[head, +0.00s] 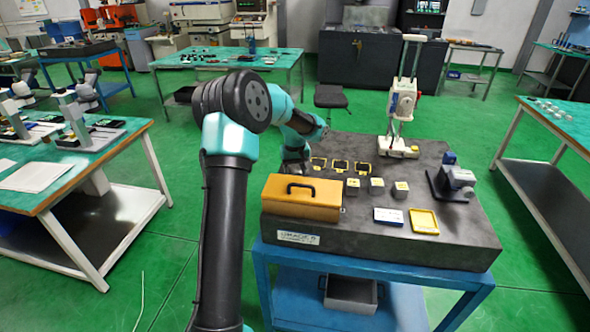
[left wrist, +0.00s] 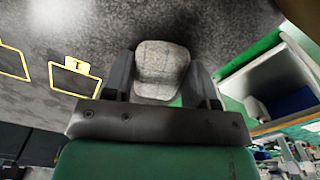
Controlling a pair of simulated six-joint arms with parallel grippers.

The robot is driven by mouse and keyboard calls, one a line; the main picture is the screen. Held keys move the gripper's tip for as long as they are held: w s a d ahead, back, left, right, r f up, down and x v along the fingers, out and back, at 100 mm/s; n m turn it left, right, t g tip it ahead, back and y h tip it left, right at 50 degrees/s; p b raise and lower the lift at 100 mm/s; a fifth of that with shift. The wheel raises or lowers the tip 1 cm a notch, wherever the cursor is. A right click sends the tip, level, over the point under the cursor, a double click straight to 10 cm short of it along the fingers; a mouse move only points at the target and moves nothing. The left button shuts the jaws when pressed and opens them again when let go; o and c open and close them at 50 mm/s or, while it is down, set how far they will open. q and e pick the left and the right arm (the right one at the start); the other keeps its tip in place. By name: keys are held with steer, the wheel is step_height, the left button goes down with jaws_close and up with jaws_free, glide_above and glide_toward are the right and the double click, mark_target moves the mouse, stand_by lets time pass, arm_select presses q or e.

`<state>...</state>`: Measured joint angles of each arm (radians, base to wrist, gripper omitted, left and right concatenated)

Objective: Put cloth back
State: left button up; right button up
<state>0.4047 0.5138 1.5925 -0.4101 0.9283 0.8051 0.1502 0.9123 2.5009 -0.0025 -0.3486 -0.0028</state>
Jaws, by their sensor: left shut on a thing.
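A grey bunched cloth (left wrist: 162,70) shows in the left wrist view between the two dark fingers of my left gripper (left wrist: 160,82). The gripper is shut on it, over the dark stone slab (left wrist: 90,35). In the head view my left arm bends over the slab's far left edge, and the left gripper (head: 296,163) points down behind the orange box (head: 302,196). The cloth cannot be made out there. Whether the cloth touches the slab is unclear. My right gripper is not in view.
Three yellow-outlined dark squares (head: 340,166) and several small blocks (head: 376,186) lie near the gripper. A white stand device (head: 402,105), a small dark-based device (head: 455,180) and a yellow frame (head: 424,221) are on the slab. A pale container with blue inside (left wrist: 268,85) is right in the wrist view.

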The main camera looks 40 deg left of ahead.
mark_target(295, 169)
arm_select(q)
steer(key=shift+f, duration=0.15)
steer(key=o, duration=1.1)
step_height(295, 169, up, 12)
steer(key=shift+r, duration=0.15)
stand_by(0.4)
